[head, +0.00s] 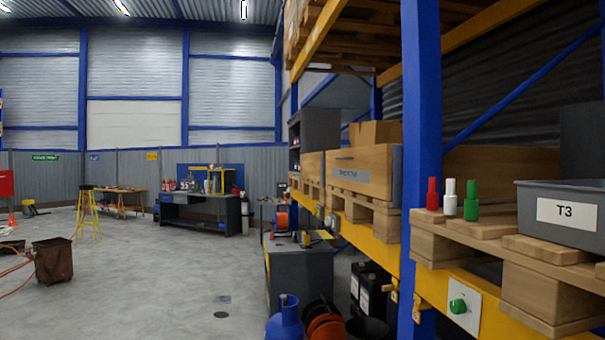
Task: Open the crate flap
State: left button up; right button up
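A wooden crate (335,165) with a grey label plate on its front sits on a pallet on the rack's yellow beam, right of the middle in the head view. The label is too small to read surely. A smaller wooden crate or box (313,166) stands farther back to its left. I cannot tell which part is a flap, and no open side shows. Neither of my grippers is in view.
A blue rack post (421,150) stands close in front. Right of it, red, white and green bottles (449,197) and a grey bin marked T3 (560,222) sit on a pallet (555,275). A grey cabinet (300,275) stands below. Open floor (140,290) lies left.

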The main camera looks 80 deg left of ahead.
aim_at(364, 170)
jog(key=j+u, duration=0.1)
jog(key=u, duration=2.35)
jog(key=i+j+z, duration=0.1)
jog(key=i+j, duration=0.2)
jog(key=i, duration=0.3)
jog(key=i+j+z, duration=0.1)
jog(key=i+j, duration=0.3)
jog(key=i, duration=0.25)
jog(key=i+j+z, duration=0.1)
jog(key=i+j, duration=0.3)
jog(key=i, duration=0.2)
